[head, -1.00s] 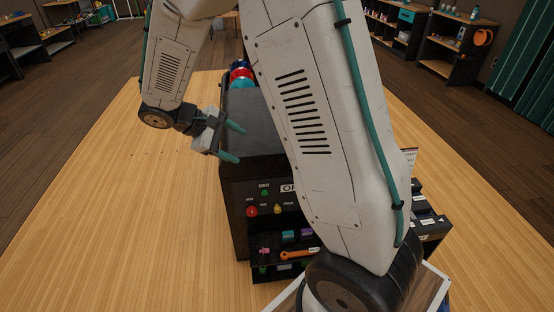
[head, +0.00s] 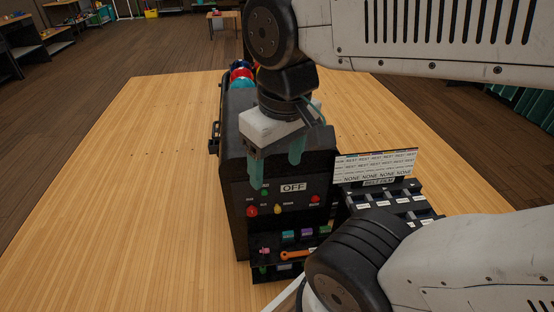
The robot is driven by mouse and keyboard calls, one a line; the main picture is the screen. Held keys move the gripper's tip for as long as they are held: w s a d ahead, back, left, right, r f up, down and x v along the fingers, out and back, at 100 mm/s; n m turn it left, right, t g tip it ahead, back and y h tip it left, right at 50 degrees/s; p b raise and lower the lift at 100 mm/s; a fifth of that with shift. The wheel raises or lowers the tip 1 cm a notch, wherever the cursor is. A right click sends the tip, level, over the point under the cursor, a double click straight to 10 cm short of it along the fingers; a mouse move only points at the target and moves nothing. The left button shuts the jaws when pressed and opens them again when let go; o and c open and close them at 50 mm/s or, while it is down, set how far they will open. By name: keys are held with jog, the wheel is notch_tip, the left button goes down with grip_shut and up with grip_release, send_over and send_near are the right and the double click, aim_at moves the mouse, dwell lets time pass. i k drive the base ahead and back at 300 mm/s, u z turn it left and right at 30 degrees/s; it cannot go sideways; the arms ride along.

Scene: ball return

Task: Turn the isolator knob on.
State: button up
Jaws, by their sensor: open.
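The dark ball return cabinet (head: 238,150) stands on the wooden floor and has an OFF sign (head: 293,188) on its front panel. Around the sign are a green control (head: 264,192), a red control (head: 251,211), a yellow knob (head: 278,209) and another red control (head: 315,198). Their labels are too small to read, so I cannot tell which is the isolator knob. My gripper (head: 277,176) is open and empty, its teal fingers pointing down in front of the panel's upper part. The fingers hide part of the panel. I cannot tell whether they touch it.
Coloured balls (head: 241,75) lie at the cabinet's far end. A black fitting (head: 215,133) sticks out on its left side. A shelf (head: 270,272) below the panel holds an orange wrench (head: 297,254) and small parts. A lettered board (head: 375,165) stands at right. The floor at left is clear.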

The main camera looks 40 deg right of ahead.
aim_at(252, 210)
jog(key=z, duration=2.4)
jog(key=k, duration=1.2)
jog(key=u, duration=1.75)
jog(key=i, duration=0.5)
jog(key=u, duration=0.05)
